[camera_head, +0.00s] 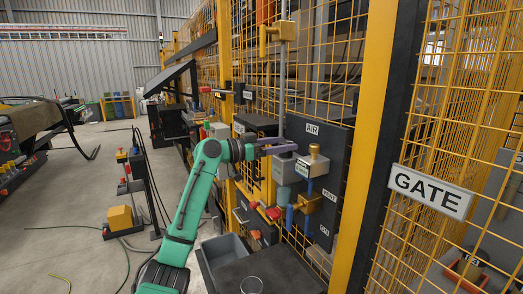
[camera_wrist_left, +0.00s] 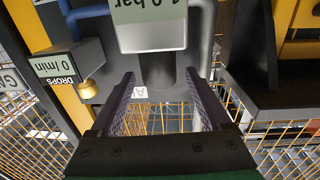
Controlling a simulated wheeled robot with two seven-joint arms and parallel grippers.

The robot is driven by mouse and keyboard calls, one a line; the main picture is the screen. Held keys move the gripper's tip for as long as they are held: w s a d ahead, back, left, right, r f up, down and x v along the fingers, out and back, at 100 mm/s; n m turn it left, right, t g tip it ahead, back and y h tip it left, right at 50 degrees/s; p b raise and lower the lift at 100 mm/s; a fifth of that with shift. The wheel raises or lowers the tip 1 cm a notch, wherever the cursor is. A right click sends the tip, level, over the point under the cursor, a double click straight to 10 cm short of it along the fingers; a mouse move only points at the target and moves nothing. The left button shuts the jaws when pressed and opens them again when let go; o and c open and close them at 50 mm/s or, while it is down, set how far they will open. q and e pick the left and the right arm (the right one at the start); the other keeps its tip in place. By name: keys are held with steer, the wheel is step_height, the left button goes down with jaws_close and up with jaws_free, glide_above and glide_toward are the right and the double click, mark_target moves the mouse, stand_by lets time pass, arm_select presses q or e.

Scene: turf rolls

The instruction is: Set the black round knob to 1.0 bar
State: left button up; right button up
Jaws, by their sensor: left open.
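My left gripper (camera_head: 281,148) reaches from the left to the dark AIR panel (camera_head: 325,150), fingers beside the regulator. In the left wrist view its two purple fingers (camera_wrist_left: 160,76) are open. A dark grey round part (camera_wrist_left: 166,64), probably the black knob, shows between and beyond the fingertips; I cannot tell whether they touch it. Beside it is a pale display (camera_wrist_left: 150,14), cut off by the top edge and upside down. It ends in ".0 bar"; its first digit is unclear. The head view shows the small display (camera_head: 303,168) too. My right gripper is not in view.
A DROPS box (camera_wrist_left: 65,60) reading 0 l/min and a brass fitting (camera_wrist_left: 89,88) are close by. A brass-topped part (camera_head: 314,158) stands right of the fingers. Yellow mesh fencing (camera_head: 350,60) and a GATE sign (camera_head: 430,191) are to the right. A grey bin (camera_head: 222,250) is below.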

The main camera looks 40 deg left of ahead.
arm_select(q)
steer(key=b+v, duration=0.5)
steer(key=v, duration=0.8)
